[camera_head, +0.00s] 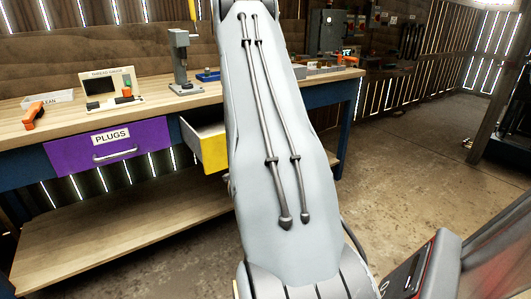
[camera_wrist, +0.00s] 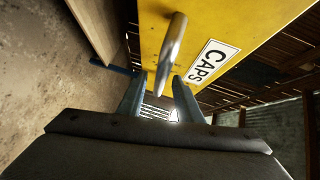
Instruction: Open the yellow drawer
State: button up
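The yellow drawer (camera_head: 213,152) stands partly pulled out of the workbench in the head view, its pale inside showing. My arm hides its right part and its handle there. In the wrist view the yellow drawer front (camera_wrist: 215,22) carries a "CAPS" label (camera_wrist: 212,62) and a metal bar handle (camera_wrist: 174,45). My gripper (camera_wrist: 160,88) shows in the wrist view with its two fingers apart. The near end of the handle appears between the fingertips, with gaps on both sides; I cannot tell if they touch. My gripper is hidden in the head view.
A shut purple drawer (camera_head: 110,150) marked "PLUGS" is to the left in the blue-framed workbench (camera_head: 60,128). A grey press stand (camera_head: 182,65) and a thread gauge board (camera_head: 110,88) stand on top. A lower shelf (camera_head: 120,230) runs beneath. Floor at right (camera_head: 410,160) is clear.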

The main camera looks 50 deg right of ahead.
jog(key=v, duration=0.5)
jog(key=shift+s+a, duration=0.2)
jog(key=shift+a, duration=0.05)
